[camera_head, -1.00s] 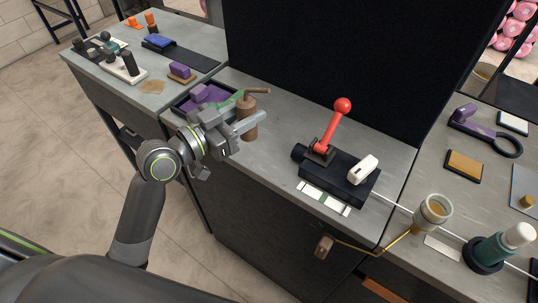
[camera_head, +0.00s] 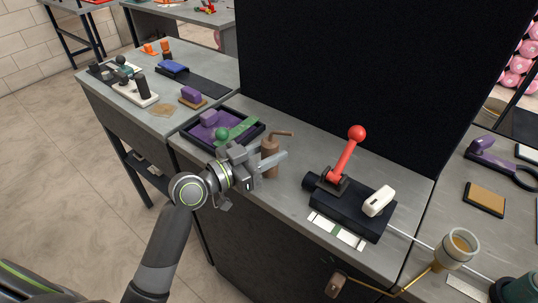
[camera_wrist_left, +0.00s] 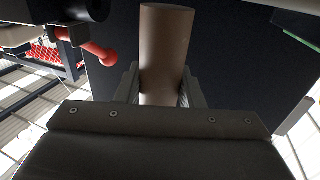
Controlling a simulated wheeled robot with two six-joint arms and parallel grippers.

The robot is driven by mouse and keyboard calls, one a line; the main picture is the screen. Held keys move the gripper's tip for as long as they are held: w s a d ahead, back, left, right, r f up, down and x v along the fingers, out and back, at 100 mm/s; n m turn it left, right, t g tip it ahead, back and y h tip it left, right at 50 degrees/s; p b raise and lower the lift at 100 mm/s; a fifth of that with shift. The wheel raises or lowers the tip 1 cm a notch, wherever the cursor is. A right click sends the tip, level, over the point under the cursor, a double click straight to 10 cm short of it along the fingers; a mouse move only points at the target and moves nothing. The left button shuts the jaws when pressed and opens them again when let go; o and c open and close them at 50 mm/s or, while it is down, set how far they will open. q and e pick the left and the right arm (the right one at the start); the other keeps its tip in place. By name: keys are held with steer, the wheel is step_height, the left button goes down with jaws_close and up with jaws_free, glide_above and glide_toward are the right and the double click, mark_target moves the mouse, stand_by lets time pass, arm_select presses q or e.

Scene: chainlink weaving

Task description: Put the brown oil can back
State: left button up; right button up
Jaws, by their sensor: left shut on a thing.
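The brown oil can (camera_head: 270,160) has a thin angled spout and stands upright in the head view, at the front of the middle bench and right of the dark tray. My left gripper (camera_head: 268,166) is shut on the can's body. In the left wrist view the brown can (camera_wrist_left: 165,50) fills the space between the two fingers (camera_wrist_left: 160,90). The can's base is partly hidden by the gripper, so I cannot tell whether it touches the bench. My right gripper is not in view.
A dark tray (camera_head: 255,137) with purple and green items lies left of the can. A black machine (camera_head: 335,204) with a red-knobbed lever (camera_head: 350,150) stands to the right. A tall black panel (camera_head: 340,70) rises behind. Bare bench lies between the can and the machine.

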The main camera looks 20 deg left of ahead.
arm_select(q)
steer(key=shift+f, duration=0.4)
steer(key=shift+f, duration=0.1)
steer(key=o, duration=1.1)
steer(key=shift+c, duration=0.2)
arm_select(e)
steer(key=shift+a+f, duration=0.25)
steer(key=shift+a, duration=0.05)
arm_select(q)
steer(key=b+v, duration=0.2)
steer(key=v, duration=1)
steer(key=shift+b, duration=0.4)
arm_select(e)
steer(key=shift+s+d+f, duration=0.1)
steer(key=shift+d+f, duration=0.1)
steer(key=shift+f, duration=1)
